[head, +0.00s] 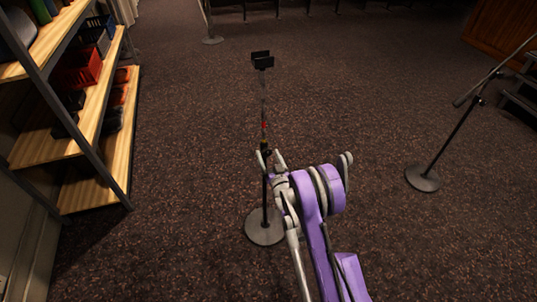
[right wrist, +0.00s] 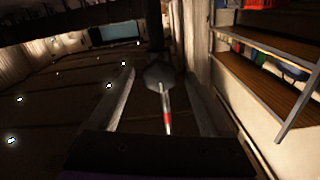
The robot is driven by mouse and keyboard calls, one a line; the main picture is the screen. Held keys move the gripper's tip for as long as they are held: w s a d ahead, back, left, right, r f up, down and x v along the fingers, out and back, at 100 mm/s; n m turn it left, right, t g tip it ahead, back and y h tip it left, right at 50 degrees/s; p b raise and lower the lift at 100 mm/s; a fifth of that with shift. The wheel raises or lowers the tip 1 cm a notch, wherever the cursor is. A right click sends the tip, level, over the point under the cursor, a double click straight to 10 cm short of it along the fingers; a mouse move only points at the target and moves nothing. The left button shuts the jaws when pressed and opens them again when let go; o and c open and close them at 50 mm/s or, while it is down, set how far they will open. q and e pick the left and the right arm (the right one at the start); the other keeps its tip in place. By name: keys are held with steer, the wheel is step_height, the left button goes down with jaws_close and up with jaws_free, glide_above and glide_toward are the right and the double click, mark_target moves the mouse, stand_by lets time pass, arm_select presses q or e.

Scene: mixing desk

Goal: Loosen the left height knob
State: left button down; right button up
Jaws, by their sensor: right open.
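A thin upright stand (head: 264,95) with a round dark base (head: 262,229) and a small black bracket (head: 262,60) on top is in the middle of the head view. A red band marks its pole. A small dark collar (head: 265,148) sits below the band; I cannot tell clearly whether this is the height knob. My right gripper (head: 268,155) is open, its fingers on either side of the pole near the collar. In the right wrist view the pole with its red band (right wrist: 168,119) shows between the open fingers (right wrist: 160,95). My left gripper is not in view.
A wooden shelf unit (head: 110,110) with a red bin (head: 82,68) and other items stands at the left. A microphone stand (head: 424,178) stands at the right.

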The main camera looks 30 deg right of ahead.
steer(key=shift+w, duration=0.25)
jaws_close()
stand_by(0.3)
